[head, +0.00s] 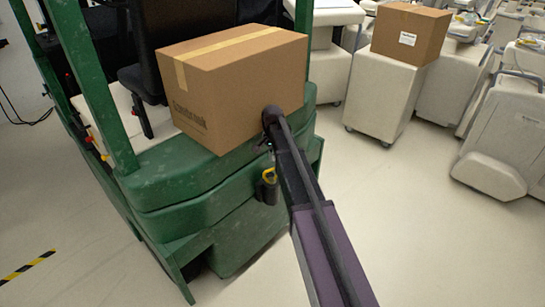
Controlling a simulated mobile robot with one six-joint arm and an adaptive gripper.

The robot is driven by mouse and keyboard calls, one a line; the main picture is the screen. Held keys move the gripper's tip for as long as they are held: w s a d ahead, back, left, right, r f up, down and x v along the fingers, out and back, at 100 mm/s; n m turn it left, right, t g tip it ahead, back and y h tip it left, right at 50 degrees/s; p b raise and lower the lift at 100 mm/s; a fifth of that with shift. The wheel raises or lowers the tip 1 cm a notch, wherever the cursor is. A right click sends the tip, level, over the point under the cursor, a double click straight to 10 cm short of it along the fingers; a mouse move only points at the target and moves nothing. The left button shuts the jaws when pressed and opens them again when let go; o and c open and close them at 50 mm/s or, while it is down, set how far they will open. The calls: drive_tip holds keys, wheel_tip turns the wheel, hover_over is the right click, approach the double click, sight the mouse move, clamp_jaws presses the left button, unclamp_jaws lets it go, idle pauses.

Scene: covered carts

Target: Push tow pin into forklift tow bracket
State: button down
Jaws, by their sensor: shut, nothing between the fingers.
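The green forklift (190,200) fills the left and centre of the head view. On its rear face is a small dark fitting with a yellow part (269,178), where the tow bracket and pin seem to be; I cannot tell pin from bracket at this size. My arm reaches in from the bottom right. My gripper (262,146), small and dark, is shut and empty at the arm's end, a little above the yellow part. The wrist and arm partly hide it, and I cannot tell whether it touches anything.
A taped cardboard box (235,85) sits on the forklift's rear, right behind my wrist. White covered carts (385,95) stand at the upper right, one bearing another cardboard box (410,32). The pale floor (420,230) at the lower right is clear. Yellow-black tape (27,266) marks the lower left.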

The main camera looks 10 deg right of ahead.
drive_tip(key=shift+f+b, duration=1)
drive_tip(key=shift+f, duration=0.3)
drive_tip(key=shift+r+p, duration=1.55)
drive_tip(key=shift+f, duration=0.15)
drive_tip(key=shift+f+b, duration=1.45)
drive_tip(key=shift+b, duration=0.15)
wheel_tip(320, 180, up, 6)
drive_tip(key=p, duration=0.6)
drive_tip(key=s+f+n+b, duration=0.6)
drive_tip(key=s+f+b, duration=1.5)
drive_tip(key=f+b, duration=0.2)
drive_tip(key=shift+s+f+n+b, duration=0.3)
drive_tip(key=shift+s+n, duration=0.05)
drive_tip(key=shift+n, duration=0.05)
